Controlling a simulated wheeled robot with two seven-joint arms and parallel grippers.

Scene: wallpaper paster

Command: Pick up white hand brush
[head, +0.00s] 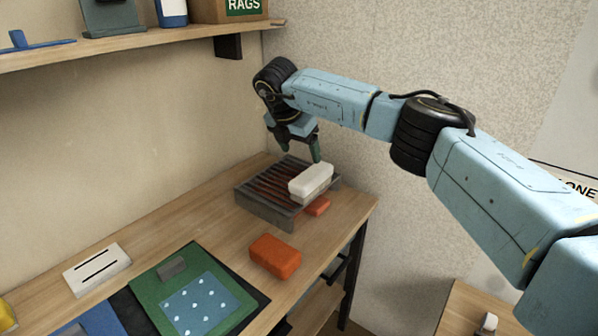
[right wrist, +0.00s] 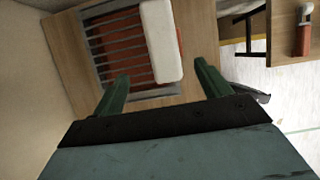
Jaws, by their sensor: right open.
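The white hand brush (head: 311,179) looks like a rounded white block and lies at the right end of a grey slatted rack (head: 266,207) on the bench. My right gripper (head: 299,152) is open and empty, just above and behind the brush. In the right wrist view the brush (right wrist: 162,38) lies ahead of the two green fingers (right wrist: 162,76), nearer the right finger, with the rack (right wrist: 97,50) to its left. The brush's underside is hidden. My left gripper is not in view.
An orange block (head: 275,257) lies in front of the rack, and another orange piece (head: 317,206) shows at the rack's right. A green board (head: 148,281), a white slotted block (head: 97,269) and a wall shelf (head: 150,40) are at left. The bench's right edge is close.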

